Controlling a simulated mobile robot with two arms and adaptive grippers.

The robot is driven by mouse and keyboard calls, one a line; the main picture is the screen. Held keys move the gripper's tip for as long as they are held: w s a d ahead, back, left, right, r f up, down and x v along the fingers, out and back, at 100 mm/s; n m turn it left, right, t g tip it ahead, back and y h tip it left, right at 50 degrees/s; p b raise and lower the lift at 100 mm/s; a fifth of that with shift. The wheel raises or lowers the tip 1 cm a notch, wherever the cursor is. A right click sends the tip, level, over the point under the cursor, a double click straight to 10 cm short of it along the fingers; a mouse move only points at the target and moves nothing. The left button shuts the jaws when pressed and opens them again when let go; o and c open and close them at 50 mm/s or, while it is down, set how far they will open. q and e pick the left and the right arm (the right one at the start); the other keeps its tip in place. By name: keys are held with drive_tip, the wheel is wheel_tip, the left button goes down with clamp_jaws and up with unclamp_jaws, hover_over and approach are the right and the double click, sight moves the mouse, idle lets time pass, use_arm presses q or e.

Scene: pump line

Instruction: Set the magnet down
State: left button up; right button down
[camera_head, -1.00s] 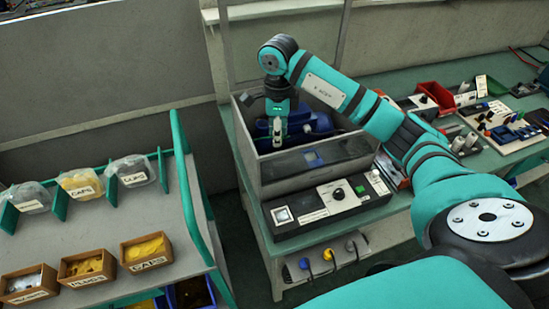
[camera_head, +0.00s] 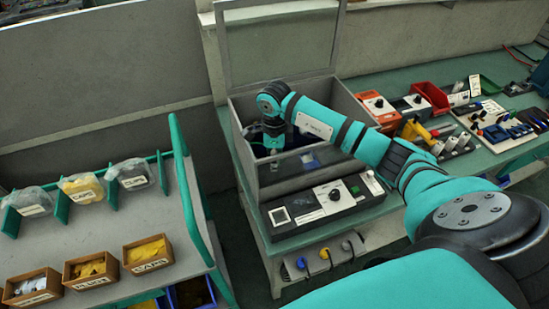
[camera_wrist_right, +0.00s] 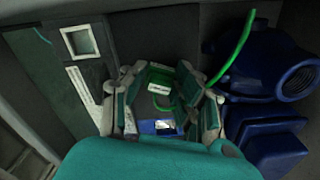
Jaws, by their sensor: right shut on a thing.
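My right arm reaches in from the right in the head view, and my right gripper (camera_wrist_right: 161,88) is down inside the grey box (camera_head: 241,140). The fingers are mostly hidden in the head view. In the right wrist view, they close around a small green piece with a white label (camera_wrist_right: 159,87), apparently the magnet; its outline is partly hidden by the fingers. A green cord (camera_wrist_right: 236,50) runs up to the right there. A dark blue pump housing (camera_wrist_right: 255,85) lies close to the right of the gripper. Contact with the surface below cannot be told. My left gripper is out of view.
The box's raised clear lid (camera_head: 280,45) stands behind it. A control panel (camera_head: 325,201) sits along its front. Tools and a red bin (camera_head: 430,97) occupy the bench to the right. A rack with labelled wooden boxes (camera_head: 148,254) stands left.

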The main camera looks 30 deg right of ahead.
drive_tip(key=c, duration=1)
unclamp_jaws()
drive_tip(key=shift+r, duration=0.1)
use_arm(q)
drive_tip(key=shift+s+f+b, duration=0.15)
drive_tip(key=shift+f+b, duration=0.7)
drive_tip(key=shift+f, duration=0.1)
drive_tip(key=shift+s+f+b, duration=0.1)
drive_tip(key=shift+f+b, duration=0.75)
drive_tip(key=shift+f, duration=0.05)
use_arm(e)
wheel_tip(320, 180, up, 12)
